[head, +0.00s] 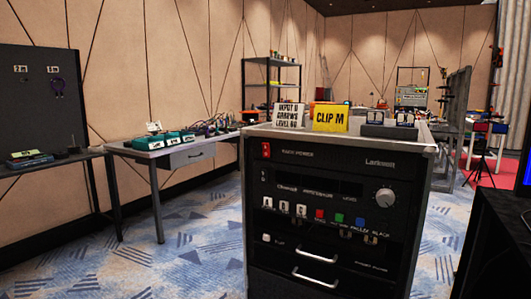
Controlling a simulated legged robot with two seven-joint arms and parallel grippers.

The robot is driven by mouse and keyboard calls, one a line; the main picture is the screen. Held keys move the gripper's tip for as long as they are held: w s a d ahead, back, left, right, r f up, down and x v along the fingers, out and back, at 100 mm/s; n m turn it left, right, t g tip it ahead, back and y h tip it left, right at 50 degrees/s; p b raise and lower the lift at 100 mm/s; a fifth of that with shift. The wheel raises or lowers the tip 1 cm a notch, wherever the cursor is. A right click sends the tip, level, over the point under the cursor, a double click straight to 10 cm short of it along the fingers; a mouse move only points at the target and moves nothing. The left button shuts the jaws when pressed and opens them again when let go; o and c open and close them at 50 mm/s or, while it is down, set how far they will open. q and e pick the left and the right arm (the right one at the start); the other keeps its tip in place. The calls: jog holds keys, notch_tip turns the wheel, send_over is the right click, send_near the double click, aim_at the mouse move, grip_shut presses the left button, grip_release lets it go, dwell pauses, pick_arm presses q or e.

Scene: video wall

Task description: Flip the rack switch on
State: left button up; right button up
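The rack (330,222) is a black cabinet with a light top edge, standing in front of me right of the picture's middle. Its red rocker switch (265,151) sits at the upper left of the front panel, beside a label that reads like "RACK POWER". The picture is too small to tell which way the switch is set. Neither of my grippers shows in the head view.
The panel also has a round knob (384,197), several coloured buttons and two silver handles (317,252). Signs, including a yellow "CLIP M" card (330,117), stand on top. A long table (185,148) stands left. A dark desk edge (500,225) is at right. Patterned carpet is clear at left.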

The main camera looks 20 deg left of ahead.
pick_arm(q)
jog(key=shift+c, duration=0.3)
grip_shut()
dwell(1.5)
